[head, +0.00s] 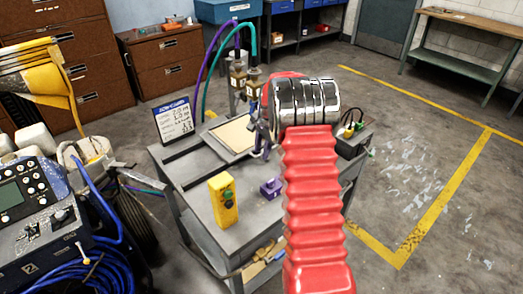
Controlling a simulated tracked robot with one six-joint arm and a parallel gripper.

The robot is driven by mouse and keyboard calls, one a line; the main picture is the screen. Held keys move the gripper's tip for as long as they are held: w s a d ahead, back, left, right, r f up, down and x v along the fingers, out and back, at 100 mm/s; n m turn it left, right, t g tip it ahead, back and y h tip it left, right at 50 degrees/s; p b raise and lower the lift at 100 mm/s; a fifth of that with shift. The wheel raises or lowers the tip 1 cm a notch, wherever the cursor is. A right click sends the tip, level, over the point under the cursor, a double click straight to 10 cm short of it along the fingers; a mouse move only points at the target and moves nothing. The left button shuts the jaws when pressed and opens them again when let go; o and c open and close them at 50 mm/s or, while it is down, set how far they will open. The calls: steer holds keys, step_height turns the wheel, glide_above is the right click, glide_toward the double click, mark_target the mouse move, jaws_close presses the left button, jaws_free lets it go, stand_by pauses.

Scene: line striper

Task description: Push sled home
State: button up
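A grey work cart (188,198) stands in front of me. On its top, a flat sled-like plate with a tan panel (232,135) sits by dark rails (186,177); its right side is partly hidden. Two nozzles (238,78) with a purple and a teal hose hang over its far end. My red bellows arm with a chrome joint reaches over the cart's right part. Dark finger-like parts (262,135) at the plate's right edge look like my gripper; I cannot tell whether they touch it or are open.
A yellow button box (223,200) and a small purple block (271,188) stand on the cart's near side. A sign (174,119) stands at its left corner, a black box with knobs (352,137) at its right. Left is a console (28,195) with blue cables. Floor at right is clear.

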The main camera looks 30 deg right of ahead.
jaws_close()
stand_by(0.5)
steer(key=shift+a, duration=0.1)
